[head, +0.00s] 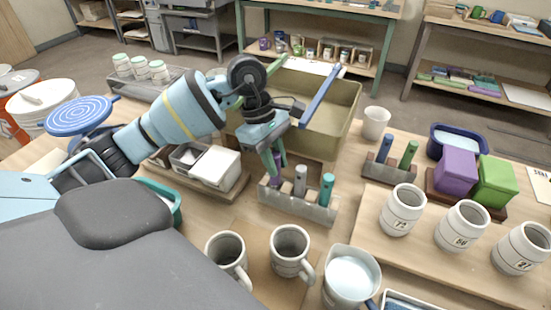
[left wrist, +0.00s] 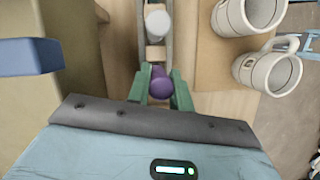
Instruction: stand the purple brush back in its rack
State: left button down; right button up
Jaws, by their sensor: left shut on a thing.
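My left gripper (head: 273,158) is shut on the purple brush (head: 279,170) at the left end of a grey rack (head: 297,206). The brush looks upright, with its lower end at or just above the rack's left slot; whether it is seated is hidden by the fingers. A light grey brush (head: 300,181) and a teal brush (head: 326,188) stand in the same rack. In the left wrist view, the round purple end (left wrist: 161,84) sits between the two green fingers (left wrist: 160,93), in line with the grey brush (left wrist: 157,24). My right gripper is not in view.
Two grey mugs (head: 289,250) stand in front of the rack. White boxes (head: 215,170) lie left.

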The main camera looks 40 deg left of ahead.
pick_arm(q)
jog(key=shift+f, duration=0.3)
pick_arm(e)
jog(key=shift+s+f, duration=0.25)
pick_arm(q)
jog(key=shift+f+b, duration=0.3)
jog(key=shift+b, duration=0.05)
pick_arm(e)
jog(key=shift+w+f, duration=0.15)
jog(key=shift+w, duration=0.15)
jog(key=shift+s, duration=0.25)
pick_arm(q)
jog(key=shift+f, duration=0.15)
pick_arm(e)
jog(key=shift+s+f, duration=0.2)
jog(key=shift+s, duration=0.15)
pick_arm(q)
jog(key=c, duration=1.3)
grip_release()
jog(key=shift+o, duration=0.7)
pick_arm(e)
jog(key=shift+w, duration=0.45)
pick_arm(q)
jog(key=o, duration=0.4)
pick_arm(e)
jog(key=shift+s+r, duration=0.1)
